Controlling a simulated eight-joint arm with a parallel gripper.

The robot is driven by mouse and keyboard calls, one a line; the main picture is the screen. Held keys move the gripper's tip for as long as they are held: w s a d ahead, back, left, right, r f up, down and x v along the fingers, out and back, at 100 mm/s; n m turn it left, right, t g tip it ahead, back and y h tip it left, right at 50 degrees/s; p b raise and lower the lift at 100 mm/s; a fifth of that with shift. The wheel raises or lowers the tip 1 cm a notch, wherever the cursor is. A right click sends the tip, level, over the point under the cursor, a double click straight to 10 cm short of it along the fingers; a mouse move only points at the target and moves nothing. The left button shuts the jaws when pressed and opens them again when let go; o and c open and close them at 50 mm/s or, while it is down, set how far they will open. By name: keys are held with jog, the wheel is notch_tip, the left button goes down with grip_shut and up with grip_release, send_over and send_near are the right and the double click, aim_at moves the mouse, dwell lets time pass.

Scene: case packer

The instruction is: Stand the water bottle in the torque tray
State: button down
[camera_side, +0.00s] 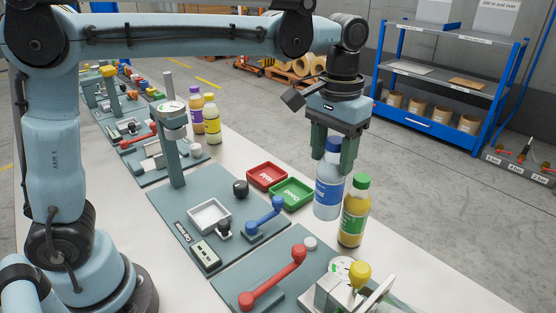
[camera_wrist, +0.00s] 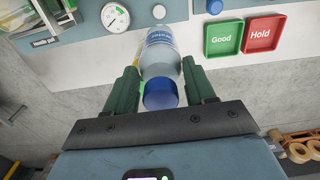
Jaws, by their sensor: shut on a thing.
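The water bottle (camera_side: 328,194) is clear with a blue label and blue cap. My gripper (camera_side: 334,160) is shut on its upper part from above, one green finger on each side. The bottle hangs close to upright; I cannot tell whether its base touches the table. In the wrist view the bottle (camera_wrist: 160,62) lies between the fingers (camera_wrist: 161,78), blue cap nearest. A white square tray (camera_side: 193,226) sits on the grey-green station plate, left of the bottle; it looks like the torque tray, but its label is unreadable.
A yellow juice bottle (camera_side: 352,222) with a green cap stands close right of the water bottle. Red (camera_side: 250,178) and green (camera_side: 310,193) trays lie between bottle and white tray. A black knob (camera_side: 240,188), blue lever (camera_side: 265,217) and gauge post (camera_side: 175,150) stand around the white tray.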

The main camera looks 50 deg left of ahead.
jog(key=s+d+r, duration=0.2)
jog(key=s+d, duration=0.1)
jog(key=s+a+r+n, duration=0.2)
jog(key=s+a+r, duration=0.1)
jog(key=s+a, duration=1.1)
jog(key=w+a+f, duration=0.1)
jog(key=a+f, duration=0.8)
jog(key=f, duration=0.2)
jog(key=shift+w+a+f, duration=0.15)
jog(key=shift+a+f, duration=0.05)
jog(key=shift+a, duration=0.2)
jog(key=shift+f, duration=0.15)
